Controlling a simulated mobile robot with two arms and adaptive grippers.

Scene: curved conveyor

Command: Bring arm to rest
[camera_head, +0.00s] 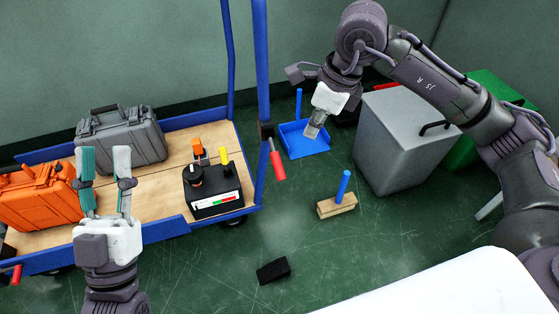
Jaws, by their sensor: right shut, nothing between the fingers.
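My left gripper (105,180) is at the left, over the cart's wooden deck. Its two fingers point up the picture and stand apart, with nothing seen between them. My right arm comes in from the right edge and bends over at the top. My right gripper (314,130) points down, its fingers together and empty, in front of part of the blue dustpan (297,143) in the picture. I cannot tell whether it touches the dustpan.
The cart (163,229) carries a grey case (121,138), an orange case (40,203) and a black control box (213,203). A grey bin (395,145), a wooden block with a blue handle (337,206) and a black block (273,270) stand on the green floor. The floor between them is clear.

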